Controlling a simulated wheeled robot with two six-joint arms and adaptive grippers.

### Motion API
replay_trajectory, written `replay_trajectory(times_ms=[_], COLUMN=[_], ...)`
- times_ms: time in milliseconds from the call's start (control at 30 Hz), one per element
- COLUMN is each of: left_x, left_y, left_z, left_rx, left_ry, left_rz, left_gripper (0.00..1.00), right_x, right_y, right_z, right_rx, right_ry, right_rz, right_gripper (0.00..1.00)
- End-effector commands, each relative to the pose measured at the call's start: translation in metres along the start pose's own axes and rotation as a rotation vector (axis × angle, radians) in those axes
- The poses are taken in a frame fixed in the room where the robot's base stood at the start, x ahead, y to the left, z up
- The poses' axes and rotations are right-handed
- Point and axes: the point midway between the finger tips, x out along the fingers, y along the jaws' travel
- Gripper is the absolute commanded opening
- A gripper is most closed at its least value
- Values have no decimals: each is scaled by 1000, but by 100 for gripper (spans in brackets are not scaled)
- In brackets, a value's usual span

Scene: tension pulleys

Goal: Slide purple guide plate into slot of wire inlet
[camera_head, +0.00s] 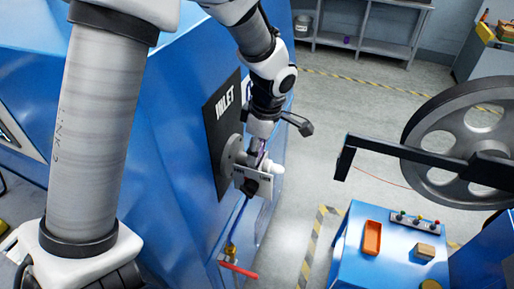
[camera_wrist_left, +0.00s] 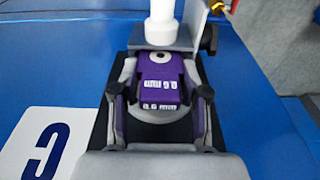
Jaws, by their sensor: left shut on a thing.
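The purple guide plate (camera_wrist_left: 160,70), marked with white millimetre lettering, sits between the fingers of my left gripper (camera_wrist_left: 160,102) in the left wrist view. In the head view my left gripper (camera_head: 259,146) points down at the wire inlet, and only a sliver of purple shows. The wire inlet has a round grey flange (camera_head: 229,157) on the black INLET panel and a pale bracket (camera_head: 246,182) with a white roller (camera_head: 277,169). The white roller also shows beyond the plate in the left wrist view (camera_wrist_left: 161,24). The gripper hides the slot, so I cannot tell whether the plate is in it. My right gripper is out of view.
The blue machine wall (camera_head: 175,150) stands close beside my left arm. A red-handled valve (camera_head: 238,270) sits below the inlet. To the right are a blue stand (camera_head: 365,262) with an orange tray (camera_head: 372,238) and a large grey wheel (camera_head: 462,140). The floor between is clear.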

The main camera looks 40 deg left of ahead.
Motion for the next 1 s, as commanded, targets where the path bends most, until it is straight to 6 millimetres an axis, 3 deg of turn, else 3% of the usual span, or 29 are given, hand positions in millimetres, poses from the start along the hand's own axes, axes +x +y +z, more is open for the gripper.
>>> replay_trajectory(times_ms=[133, 1000], left_x=[7, -1], left_y=[0, 0], left_z=[1, 1], left_rx=[0, 0], left_ry=[0, 0], left_rz=[0, 0], left_gripper=[4, 4], right_x=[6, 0], right_y=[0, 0], right_z=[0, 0], right_rx=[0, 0], right_ry=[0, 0], right_rz=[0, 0], right_gripper=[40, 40])
